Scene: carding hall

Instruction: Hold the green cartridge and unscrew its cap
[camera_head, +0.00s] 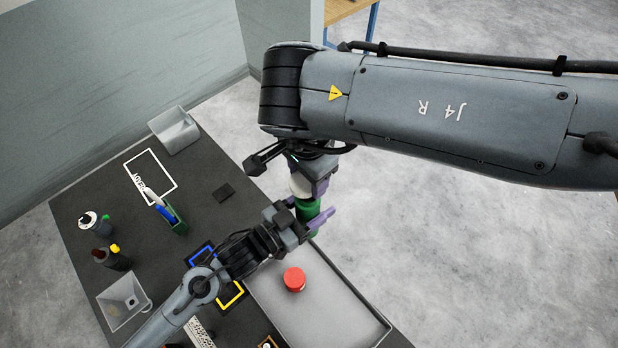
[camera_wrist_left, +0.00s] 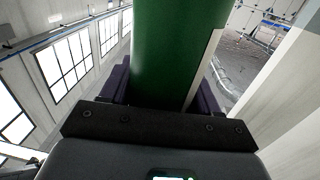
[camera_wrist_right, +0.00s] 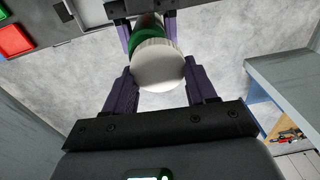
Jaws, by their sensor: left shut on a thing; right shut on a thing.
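The green cartridge (camera_head: 307,208) is upright above the near side of the dark table. My left gripper (camera_head: 312,222) is shut around its body; the green wall fills the middle of the left wrist view (camera_wrist_left: 175,55), with purple fingers on both sides. The white cap (camera_head: 299,186) sits on top of the cartridge. My right gripper (camera_head: 317,180) comes from above and is shut on the cap. In the right wrist view the cap (camera_wrist_right: 160,67) lies between the purple fingers, with the green body behind it. The cap's thread is hidden.
A grey tray (camera_head: 335,312) with a red round object (camera_head: 294,279) lies below. The dark table (camera_head: 215,225) holds a green holder with pens (camera_head: 174,219), bottles (camera_head: 111,258), a white-outlined area (camera_head: 170,170) and grey bins (camera_head: 174,130). Open floor lies at right.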

